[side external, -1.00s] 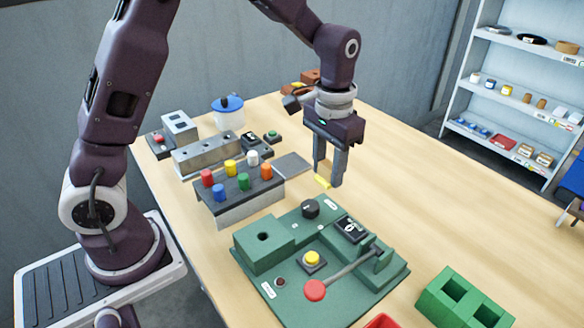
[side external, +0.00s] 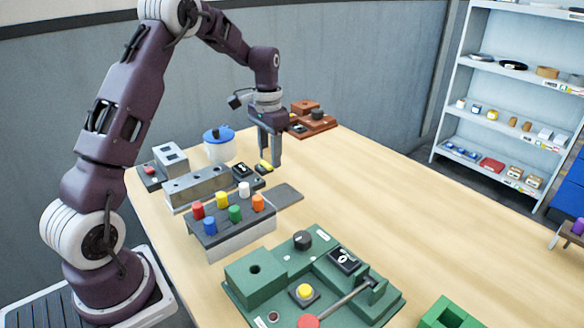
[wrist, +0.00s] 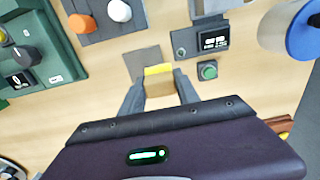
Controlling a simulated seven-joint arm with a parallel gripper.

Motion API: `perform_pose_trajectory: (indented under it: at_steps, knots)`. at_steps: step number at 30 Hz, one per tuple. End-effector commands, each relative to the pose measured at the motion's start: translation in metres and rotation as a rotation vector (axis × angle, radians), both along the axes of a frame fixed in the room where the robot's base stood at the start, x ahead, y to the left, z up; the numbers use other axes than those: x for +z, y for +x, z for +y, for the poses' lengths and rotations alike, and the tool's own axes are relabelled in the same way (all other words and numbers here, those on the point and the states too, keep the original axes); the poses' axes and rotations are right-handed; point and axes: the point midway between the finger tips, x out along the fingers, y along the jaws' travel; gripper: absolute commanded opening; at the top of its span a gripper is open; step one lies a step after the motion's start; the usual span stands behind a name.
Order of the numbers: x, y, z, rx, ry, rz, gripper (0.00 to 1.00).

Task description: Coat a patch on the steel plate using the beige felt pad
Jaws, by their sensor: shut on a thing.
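My gripper (side external: 269,162) is shut on the beige felt pad, a tan block (wrist: 160,88) with a yellow strip along one side, seen between the fingertips in the wrist view. In the side view only the pad's yellow part (side external: 264,166) shows clearly at the fingertips. The steel plate (side external: 285,194) is a thin grey square lying flat on the table; it also shows in the wrist view (wrist: 142,61). In the side view my gripper is behind the plate, above the table. The pad overlaps the plate's edge in the wrist view; I cannot tell the pad's height.
A rack with several coloured pegs (side external: 212,226) stands left of the plate. A metal block with holes (side external: 195,188), a small display box (wrist: 207,42), a green button (wrist: 207,70) and a blue-lidded pot (side external: 219,147) are close by. A green station (side external: 262,287) is in front.

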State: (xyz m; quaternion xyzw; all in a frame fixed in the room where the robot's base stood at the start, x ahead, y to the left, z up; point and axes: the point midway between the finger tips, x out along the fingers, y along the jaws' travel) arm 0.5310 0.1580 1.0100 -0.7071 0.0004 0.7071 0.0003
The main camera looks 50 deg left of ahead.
Motion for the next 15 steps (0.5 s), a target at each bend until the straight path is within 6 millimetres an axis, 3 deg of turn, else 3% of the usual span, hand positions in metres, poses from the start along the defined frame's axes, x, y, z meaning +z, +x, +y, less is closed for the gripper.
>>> perform_pose_trajectory:
  at_steps: [8, 15]
  knots:
    - [-0.010, -0.001, 0.005, 0.000, -0.001, 0.001, 0.00]
    - [-0.030, -0.001, 0.004, 0.000, -0.001, 0.001, 0.00]
